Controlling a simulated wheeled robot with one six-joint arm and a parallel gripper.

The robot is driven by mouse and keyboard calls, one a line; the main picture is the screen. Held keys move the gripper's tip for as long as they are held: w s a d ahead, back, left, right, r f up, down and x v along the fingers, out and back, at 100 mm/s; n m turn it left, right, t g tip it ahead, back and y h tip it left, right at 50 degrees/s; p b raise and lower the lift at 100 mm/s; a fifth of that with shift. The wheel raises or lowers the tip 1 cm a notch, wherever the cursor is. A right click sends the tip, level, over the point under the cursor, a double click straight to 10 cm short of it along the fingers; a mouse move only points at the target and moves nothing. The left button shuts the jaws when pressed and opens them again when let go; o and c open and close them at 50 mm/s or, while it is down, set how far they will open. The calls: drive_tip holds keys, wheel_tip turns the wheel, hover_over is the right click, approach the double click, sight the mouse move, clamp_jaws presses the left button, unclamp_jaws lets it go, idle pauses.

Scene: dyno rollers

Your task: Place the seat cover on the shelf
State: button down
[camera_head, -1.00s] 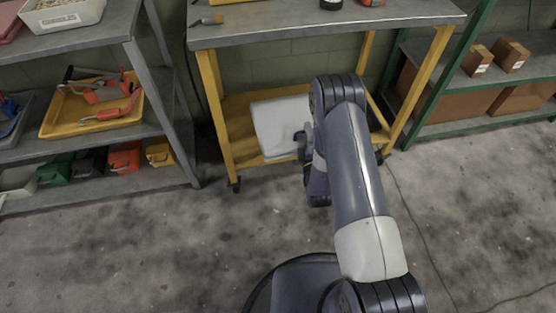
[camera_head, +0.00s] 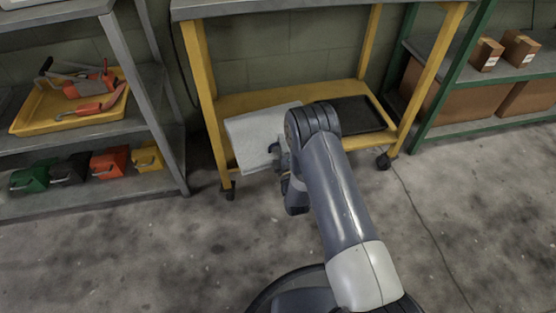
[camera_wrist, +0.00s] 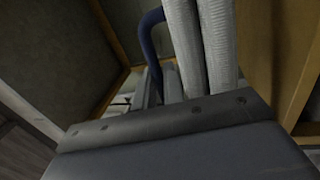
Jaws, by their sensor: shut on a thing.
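The seat cover (camera_head: 252,136) is a pale grey-white folded cloth at the left part of the yellow trolley's lower shelf (camera_head: 245,101). Its near left corner reaches past the shelf's front edge; whether it touches the shelf is unclear. My gripper (camera_head: 278,158) is shut on its near right side, and my arm hides part of that side. In the wrist view, thick pale folds of the seat cover (camera_wrist: 203,45) stand up close beyond my gripper (camera_wrist: 165,82), next to a dark blue curved finger part.
A flat black tray or mat (camera_head: 360,115) lies on the lower shelf at right. Yellow legs and a grey top (camera_head: 300,9) frame the trolley. A grey rack (camera_head: 155,60) with a yellow tray (camera_head: 35,118) stands left; a green rack with brown boxes (camera_head: 487,54) stands right. The front floor is clear.

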wheel_tip(320, 180, down, 9)
drive_tip(key=b, duration=0.3)
drive_tip(key=shift+b, duration=0.3)
drive_tip(key=c, duration=1.5)
unclamp_jaws()
drive_tip(key=shift+f, duration=0.1)
